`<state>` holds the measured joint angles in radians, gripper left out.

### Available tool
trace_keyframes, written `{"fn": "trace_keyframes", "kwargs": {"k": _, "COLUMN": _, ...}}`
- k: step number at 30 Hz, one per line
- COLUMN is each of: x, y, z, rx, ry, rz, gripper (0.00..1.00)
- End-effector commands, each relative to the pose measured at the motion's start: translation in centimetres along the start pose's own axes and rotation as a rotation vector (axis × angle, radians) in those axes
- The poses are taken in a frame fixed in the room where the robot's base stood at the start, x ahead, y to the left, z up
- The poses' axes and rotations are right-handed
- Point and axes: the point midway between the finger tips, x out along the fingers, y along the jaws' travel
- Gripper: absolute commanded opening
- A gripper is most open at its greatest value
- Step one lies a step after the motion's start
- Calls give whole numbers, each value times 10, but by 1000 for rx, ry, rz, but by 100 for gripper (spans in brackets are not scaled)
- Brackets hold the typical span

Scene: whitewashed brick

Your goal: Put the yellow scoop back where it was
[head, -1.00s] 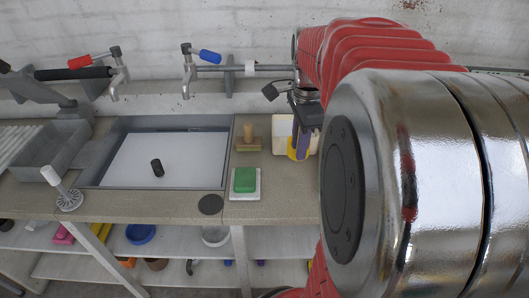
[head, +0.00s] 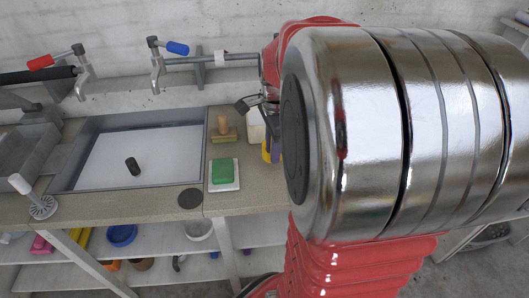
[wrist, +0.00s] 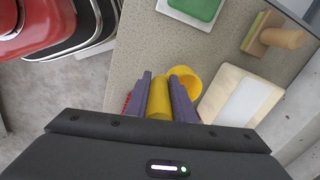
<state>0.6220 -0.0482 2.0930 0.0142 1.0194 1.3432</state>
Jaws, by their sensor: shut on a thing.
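The yellow scoop shows in the wrist view, its round end (wrist: 188,79) to the right of the fingers and its handle between them. My gripper (wrist: 162,78) has two purple fingers shut on this handle. In the head view only a small part of the yellow scoop (head: 266,153) shows beside a purple finger; my arm hides the rest. The scoop is over the counter, beside a cream block with a white top patch (wrist: 232,98). I cannot tell whether it touches the counter.
A green sponge on a white dish (head: 223,173) and a wooden-handled brush (head: 223,130) stand left of the scoop. A sink tray (head: 105,160) holds a small black cylinder (head: 132,166). Something red (wrist: 126,101) peeks out left of the fingers. Shelves lie below the counter.

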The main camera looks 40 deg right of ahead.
Motion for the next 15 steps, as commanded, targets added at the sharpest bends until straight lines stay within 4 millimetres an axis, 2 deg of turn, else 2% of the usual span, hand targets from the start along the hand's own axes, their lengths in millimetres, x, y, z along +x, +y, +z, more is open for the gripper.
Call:
{"fn": "trace_keyframes", "kwargs": {"k": 5, "x": 2, "y": 0, "z": 0, "rx": 0, "ry": 0, "rz": 1, "gripper": 0}}
{"fn": "trace_keyframes", "kwargs": {"k": 15, "x": 37, "y": 3, "z": 1, "rx": -1, "ry": 0, "rz": 1, "gripper": 0}}
